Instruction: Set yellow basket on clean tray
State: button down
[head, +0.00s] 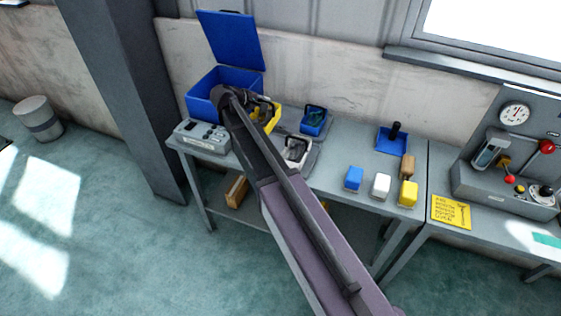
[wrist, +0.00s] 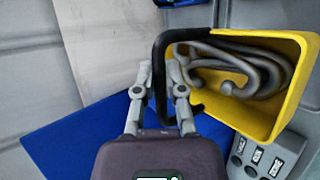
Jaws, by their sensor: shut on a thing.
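The yellow basket (head: 272,122) is beside the open blue bin at the left of the bench. In the wrist view the yellow basket (wrist: 262,118) is tilted, with bent grey metal parts inside. My gripper (wrist: 161,92) is shut on its black handle (wrist: 158,62). In the head view my arm covers part of the basket, and I cannot tell if it touches the bench. A white basket (head: 297,148) and a blue basket (head: 314,120) stand to its right. A blue tray (head: 388,146) with a black-handled thing lies farther right. I cannot tell which tray is the clean one.
The blue bin (head: 205,103) has its lid (head: 230,38) raised. A grey control box (head: 202,137) sits at the bench's left front. Blue (head: 353,178), white (head: 380,186) and yellow (head: 408,193) blocks stand along the front right. A gauge panel (head: 514,115) stands on the right bench.

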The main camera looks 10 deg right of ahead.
aim_at(265, 122)
jog(key=shift+a+f+b, duration=0.1)
jog(key=shift+f+b, duration=0.9)
jog(key=shift+f, duration=0.45)
notch_tip(265, 122, down, 6)
jog(key=b, duration=0.6)
jog(key=shift+f, duration=0.1)
jog(key=shift+f+b, duration=1.9)
jog(key=shift+b, duration=0.1)
jog(key=shift+f, duration=0.15)
jog(key=c, duration=0.7)
grip_release()
jog(key=shift+r, duration=0.25)
